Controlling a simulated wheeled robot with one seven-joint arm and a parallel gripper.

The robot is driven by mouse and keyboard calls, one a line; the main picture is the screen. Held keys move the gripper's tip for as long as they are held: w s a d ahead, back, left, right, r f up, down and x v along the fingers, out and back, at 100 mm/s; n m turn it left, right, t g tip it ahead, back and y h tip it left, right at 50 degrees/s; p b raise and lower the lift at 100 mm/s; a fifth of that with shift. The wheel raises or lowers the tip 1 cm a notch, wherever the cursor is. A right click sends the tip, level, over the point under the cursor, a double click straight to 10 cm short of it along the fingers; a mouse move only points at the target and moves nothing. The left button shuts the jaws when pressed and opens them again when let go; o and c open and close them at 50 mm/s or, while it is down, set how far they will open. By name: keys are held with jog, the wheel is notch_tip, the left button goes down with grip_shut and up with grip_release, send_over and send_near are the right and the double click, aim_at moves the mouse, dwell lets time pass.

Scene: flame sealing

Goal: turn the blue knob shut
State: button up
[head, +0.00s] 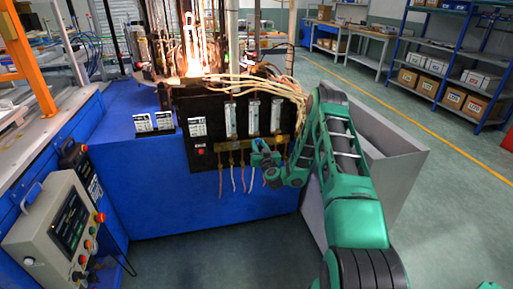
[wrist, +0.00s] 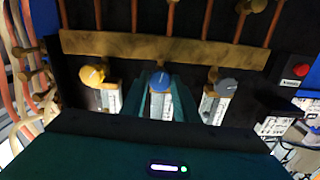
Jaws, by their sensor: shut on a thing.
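The blue knob (wrist: 160,79) sits in the middle of a row of knobs under a brass bar (wrist: 130,46) in the wrist view. A yellow knob (wrist: 91,76) is left of it and a grey knob (wrist: 227,88) right of it. My gripper (wrist: 161,92) has one finger on each side of the blue knob and is shut on it. In the head view my gripper (head: 262,153) is at the brass bar on the front of the black panel (head: 203,105). There it hides the blue knob.
Flow tubes (head: 253,117) stand on the panel, with several thin hoses below the bar. A red button (head: 201,152) is at the panel's left. Flames (head: 192,60) burn above. A grey bin (head: 385,150) stands right of the blue cabinet (head: 130,200), beside my arm.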

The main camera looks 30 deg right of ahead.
jog(key=m, duration=0.4)
jog(key=shift+a+m, duration=0.15)
jog(key=shift+m, duration=0.15)
jog(key=m, duration=0.4)
jog(key=shift+m, duration=0.3)
jog(key=m, duration=0.9)
jog(key=shift+m, duration=0.3)
jog(key=o, duration=1.1)
jog(key=shift+c, duration=0.2)
